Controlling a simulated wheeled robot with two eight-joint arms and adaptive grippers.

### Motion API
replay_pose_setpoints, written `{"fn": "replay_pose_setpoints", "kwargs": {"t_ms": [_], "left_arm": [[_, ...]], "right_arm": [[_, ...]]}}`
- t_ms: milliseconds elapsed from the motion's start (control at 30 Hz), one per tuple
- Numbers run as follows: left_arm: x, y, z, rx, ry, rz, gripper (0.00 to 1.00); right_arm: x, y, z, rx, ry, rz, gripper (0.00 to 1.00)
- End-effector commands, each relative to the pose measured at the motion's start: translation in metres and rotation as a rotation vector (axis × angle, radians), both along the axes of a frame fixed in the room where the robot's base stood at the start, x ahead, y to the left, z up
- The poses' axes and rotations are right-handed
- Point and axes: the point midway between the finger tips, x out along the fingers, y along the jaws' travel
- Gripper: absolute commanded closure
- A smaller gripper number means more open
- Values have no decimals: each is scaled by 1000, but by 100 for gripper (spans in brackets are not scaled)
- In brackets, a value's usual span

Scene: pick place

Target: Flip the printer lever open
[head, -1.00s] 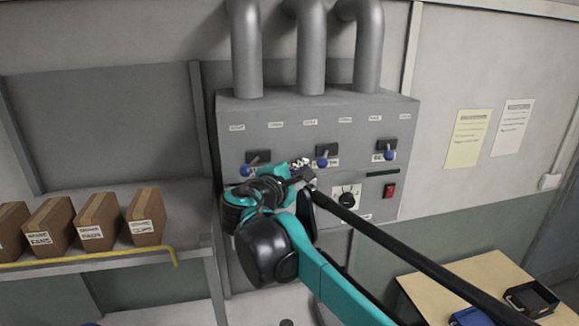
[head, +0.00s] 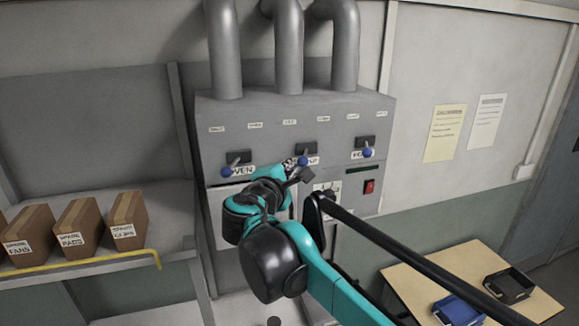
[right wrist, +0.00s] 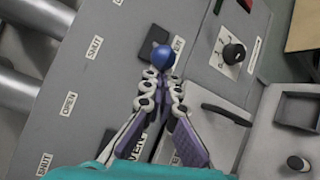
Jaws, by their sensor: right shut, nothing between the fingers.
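A grey wall panel carries three levers with blue knobs: a left one (head: 226,172) beside a label reading OVEN, a middle one (head: 302,160) and a right one (head: 367,152). The middle label is partly covered and the right one is too small to read surely, so I cannot tell which names the printer. All three knobs hang below their dark plates. My right gripper (head: 295,167) is shut and empty at the middle lever. In the right wrist view a blue knob (right wrist: 163,56) is right at its fingertips (right wrist: 162,76); contact is unclear. My left gripper is not in view.
The panel (head: 300,108) also has a dark knob on a white plate and a red switch (head: 369,187). Pipes (head: 285,50) rise above it. Several cardboard boxes (head: 80,225) stand on a shelf at left. A wooden table (head: 420,282) with trays is at lower right.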

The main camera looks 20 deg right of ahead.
Motion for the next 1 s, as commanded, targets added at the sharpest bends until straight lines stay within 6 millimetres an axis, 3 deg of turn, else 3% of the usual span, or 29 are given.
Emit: {"fn": "replay_pose_setpoints", "kwargs": {"t_ms": [467, 600, 1000], "left_arm": [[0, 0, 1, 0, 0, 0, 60], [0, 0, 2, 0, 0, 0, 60], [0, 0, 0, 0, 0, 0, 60]], "right_arm": [[-9, -12, 0, 1, 0, 119, 100], [-14, -21, 0, 0, -1, 210, 100], [-23, -51, 0, 0, 0, 206, 100]]}}
